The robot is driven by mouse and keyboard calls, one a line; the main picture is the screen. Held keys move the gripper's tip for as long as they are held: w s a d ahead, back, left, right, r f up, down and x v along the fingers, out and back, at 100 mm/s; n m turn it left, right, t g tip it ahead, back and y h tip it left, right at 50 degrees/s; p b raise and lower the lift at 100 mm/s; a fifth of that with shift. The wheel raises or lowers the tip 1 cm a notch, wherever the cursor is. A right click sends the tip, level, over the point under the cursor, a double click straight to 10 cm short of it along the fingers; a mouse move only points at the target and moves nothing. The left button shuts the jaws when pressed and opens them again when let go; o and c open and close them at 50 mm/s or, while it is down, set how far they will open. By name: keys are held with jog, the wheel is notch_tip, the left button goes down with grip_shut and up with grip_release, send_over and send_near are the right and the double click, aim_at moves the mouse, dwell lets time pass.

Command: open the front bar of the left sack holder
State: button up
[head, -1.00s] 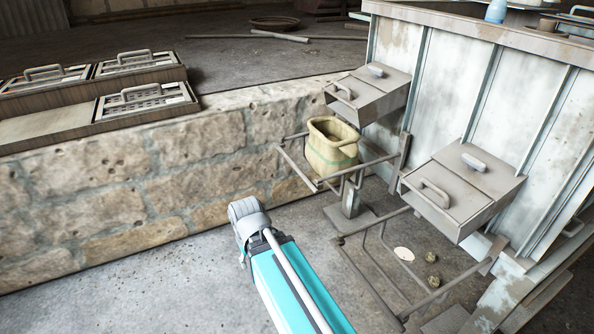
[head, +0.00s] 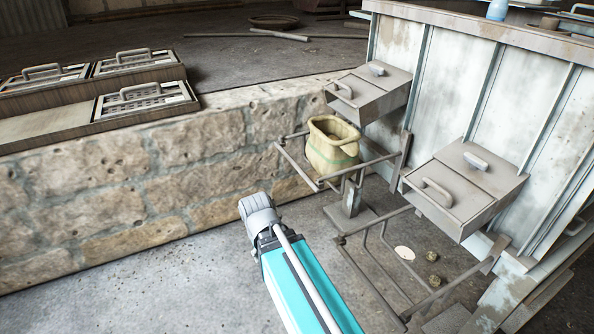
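The left sack holder is a grey metal frame beside the stone wall, with a yellowish sack (head: 332,150) standing open inside it. Its front bar (head: 297,167) runs across the outer side of the frame, and both its ends appear to meet the side bars, so it looks closed. My teal arm reaches up from the bottom edge and ends in view at a grey rounded joint, left of and below the holder, apart from it in the picture. No gripper fingers show, so I cannot see whether they are open or shut.
A second, empty sack holder (head: 372,283) is low at the right, with small lumps on the floor nearby. Grey chute boxes (head: 370,92) and (head: 465,187) project from the metal cabinet (head: 470,90). The stone wall (head: 130,190) bounds the left. Grey floor is free below the wall.

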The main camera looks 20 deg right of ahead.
jog(key=w+d+r+n+t+h+b, duration=0.1)
jog(key=w+d+r+t+h+b, duration=0.1)
jog(key=w+d+h, duration=0.7)
jog(key=n+t+h+b, duration=0.2)
jog(key=n+t+h, duration=0.1)
jog(key=t+h, duration=0.1)
send_near(297, 169)
jog(key=s+a, duration=0.1)
jog(key=a, duration=0.2)
jog(key=shift+s+d+r, duration=0.1)
jog(key=shift+d+r, duration=0.05)
jog(key=shift+r, duration=0.05)
jog(key=b+x, duration=0.3)
jog(key=x, duration=1.1)
jog(key=shift+b, duration=0.3)
grip_shut()
jog(key=shift+r, duration=0.1)
